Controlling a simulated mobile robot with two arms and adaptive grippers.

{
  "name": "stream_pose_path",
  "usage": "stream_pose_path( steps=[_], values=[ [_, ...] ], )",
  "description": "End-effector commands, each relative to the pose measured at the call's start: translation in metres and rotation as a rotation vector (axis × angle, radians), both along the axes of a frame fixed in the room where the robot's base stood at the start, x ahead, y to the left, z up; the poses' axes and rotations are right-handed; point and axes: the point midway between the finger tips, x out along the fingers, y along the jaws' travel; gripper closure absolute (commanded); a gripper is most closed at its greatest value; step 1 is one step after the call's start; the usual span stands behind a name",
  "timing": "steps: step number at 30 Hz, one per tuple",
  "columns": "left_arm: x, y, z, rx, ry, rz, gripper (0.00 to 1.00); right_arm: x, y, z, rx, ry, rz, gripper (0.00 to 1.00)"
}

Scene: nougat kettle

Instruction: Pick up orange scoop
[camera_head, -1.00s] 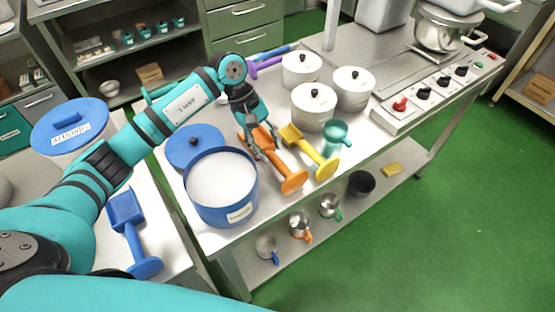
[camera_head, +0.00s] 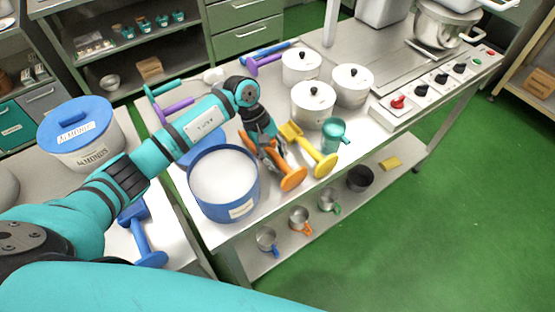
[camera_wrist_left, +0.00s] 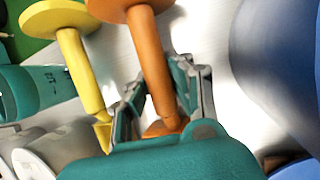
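The orange scoop (camera_head: 292,179) lies on the steel table between the blue-rimmed tub and the yellow scoop (camera_head: 322,163). My left gripper (camera_head: 273,165) is low over it, pointing down at its handle. In the left wrist view the orange scoop's handle (camera_wrist_left: 151,58) runs between the two fingers of my left gripper (camera_wrist_left: 163,88). The fingers stand apart on either side, with gaps beside the handle. The scoop's far part is partly hidden by the gripper. The yellow scoop also shows in the left wrist view (camera_wrist_left: 80,70). My right gripper is not in view.
The blue tub (camera_head: 225,205) of white powder stands close on the left. A teal cup (camera_head: 333,136) and lidded white pots (camera_head: 314,107) stand to the right and behind. A blue scoop (camera_head: 142,235) and the almond bin (camera_head: 82,147) are on the left table.

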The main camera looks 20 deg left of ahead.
Motion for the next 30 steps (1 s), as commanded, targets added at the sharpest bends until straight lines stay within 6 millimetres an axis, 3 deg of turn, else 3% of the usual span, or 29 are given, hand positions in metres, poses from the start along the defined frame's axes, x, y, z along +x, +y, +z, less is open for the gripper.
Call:
stream_pose_path(
  steps=[14, 30],
  values=[
    [0.001, 0.0, 0.006, -0.001, -0.003, 0.0, 1.0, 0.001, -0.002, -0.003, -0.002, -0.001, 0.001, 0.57],
    [0.001, 0.0, 0.098, -0.001, -0.003, -0.001, 1.0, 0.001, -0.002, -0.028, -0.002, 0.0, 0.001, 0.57]
  ],
)
